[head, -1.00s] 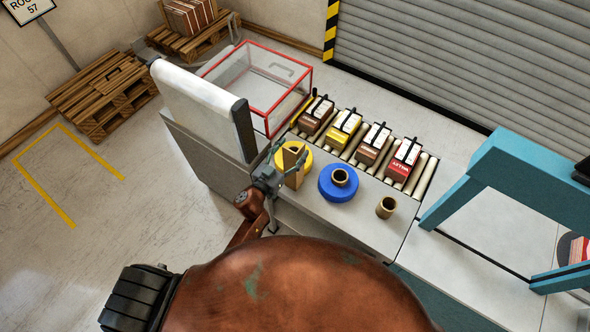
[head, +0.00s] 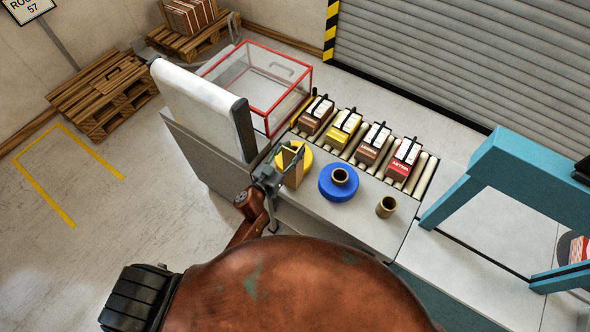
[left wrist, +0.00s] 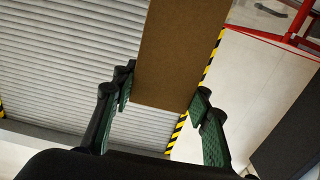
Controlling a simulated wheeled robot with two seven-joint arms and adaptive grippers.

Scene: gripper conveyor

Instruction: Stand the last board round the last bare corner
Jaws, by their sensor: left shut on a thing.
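My left gripper (head: 268,178) is shut on a tan, upright board (head: 292,160) over the yellow disc at the near left of the grey table. In the left wrist view the brown board (left wrist: 180,60) stands between the green-padded fingers. Whether its foot touches the disc I cannot tell. The yellow disc (head: 306,163) is partly hidden by the board. No bare corner can be made out clearly. My right gripper is not in view.
Several strapped boxes (head: 342,127) stand in a row on the rollers. A blue disc (head: 330,190) carries a brown ring; another brown ring (head: 386,207) stands to its right. A red-edged clear bin (head: 262,84) is behind; a teal frame (head: 480,180) is at right.

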